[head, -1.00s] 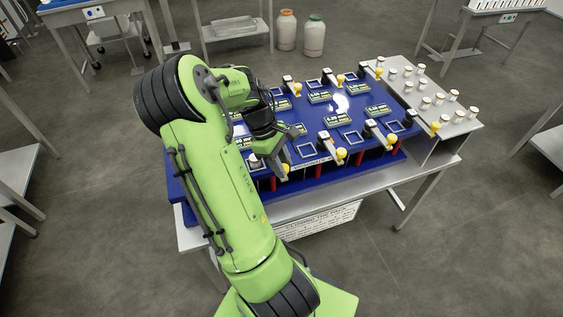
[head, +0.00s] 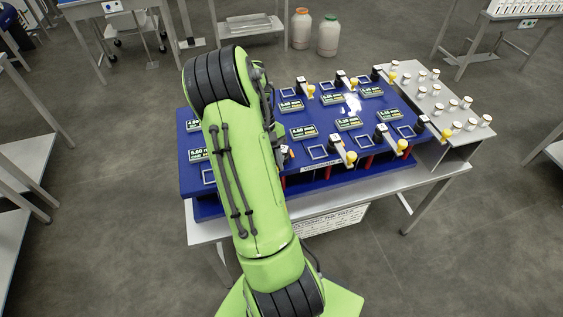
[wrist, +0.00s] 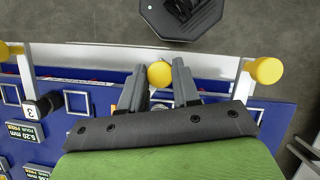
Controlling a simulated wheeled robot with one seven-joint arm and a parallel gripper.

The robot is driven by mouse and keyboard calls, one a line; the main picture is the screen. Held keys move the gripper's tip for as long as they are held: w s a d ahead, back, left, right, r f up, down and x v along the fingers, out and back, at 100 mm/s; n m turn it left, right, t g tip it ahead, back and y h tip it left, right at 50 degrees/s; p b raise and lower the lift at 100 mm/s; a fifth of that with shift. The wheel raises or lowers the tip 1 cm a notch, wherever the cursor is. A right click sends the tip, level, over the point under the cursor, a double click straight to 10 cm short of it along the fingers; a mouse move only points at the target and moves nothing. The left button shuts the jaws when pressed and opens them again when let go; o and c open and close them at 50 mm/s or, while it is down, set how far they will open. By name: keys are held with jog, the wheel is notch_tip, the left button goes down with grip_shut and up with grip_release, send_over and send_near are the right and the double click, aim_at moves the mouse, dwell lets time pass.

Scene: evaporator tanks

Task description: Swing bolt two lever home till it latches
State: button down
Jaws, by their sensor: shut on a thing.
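My gripper (wrist: 160,82) is shut on the yellow knob (wrist: 160,74) of a lever, with one dark finger on each side of it. The lever's arm and its number are hidden behind my gripper, so I cannot tell whether it is latched. In the wrist view another lever, beside a block marked 3 (wrist: 30,112), stands to the left with its yellow knob (wrist: 6,50). A further yellow knob (wrist: 264,70) on a pale lever is to the right. In the head view my green arm hides my gripper and the held lever.
The blue plate (head: 330,128) carries square frames, displays and several yellow-knobbed levers along its front and back edges. One front lever knob (head: 351,158) is just right of my arm. White-capped bottles (head: 466,102) stand on the grey shelf at right. Floor in front is clear.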

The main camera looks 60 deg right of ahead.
jog(key=w+d+m+t+y+p, duration=0.2)
jog(key=w+d+m+t+p, duration=0.1)
jog(key=w+m+p, duration=0.4)
jog(key=shift+w+m+t+p, duration=0.4)
jog(key=shift+w+m, duration=0.9)
jog(key=shift+m, duration=1.1)
jog(key=shift+d+r, duration=0.1)
jog(key=shift+d, duration=0.05)
jog(key=c, duration=0.8)
grip_release()
jog(key=p+v, duration=0.1)
jog(key=v, duration=1.4)
jog(key=shift+s+d+r, duration=0.2)
jog(key=shift+r, duration=0.05)
